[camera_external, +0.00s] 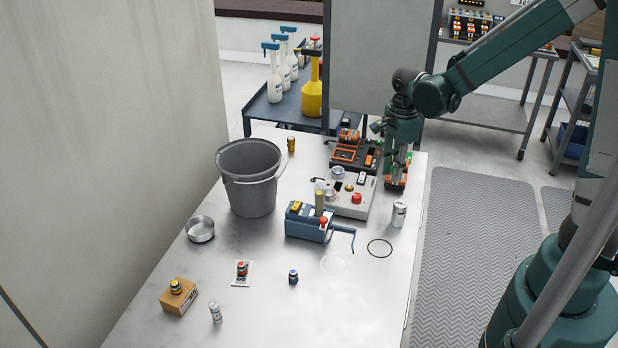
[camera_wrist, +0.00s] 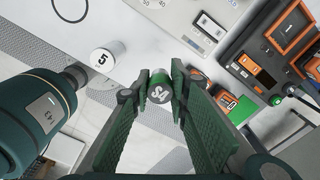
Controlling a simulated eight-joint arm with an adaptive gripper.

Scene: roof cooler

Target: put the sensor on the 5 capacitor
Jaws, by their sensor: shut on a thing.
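My gripper (camera_wrist: 160,92) is shut on a small round dark-topped cylinder (camera_wrist: 159,95) with a white marking on its top. It may be the sensor; its sides are mostly hidden by the fingers. In the external view my gripper (camera_external: 398,172) is over the table's right edge, by the orange-and-dark equipment. The 5 capacitor (camera_wrist: 103,57) is a pale cylinder with a black "5" on top, apart from my gripper and to its left in the wrist view. In the external view a silver can (camera_external: 399,213), seemingly the same capacitor, stands upright just in front of my gripper.
A grey control box (camera_external: 352,199) and a blue device (camera_external: 307,226) with a lever stand left of the can. A dark ring (camera_external: 380,248) lies in front. A grey bucket (camera_external: 249,180) is farther left. The front right of the table (camera_external: 360,300) is clear.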

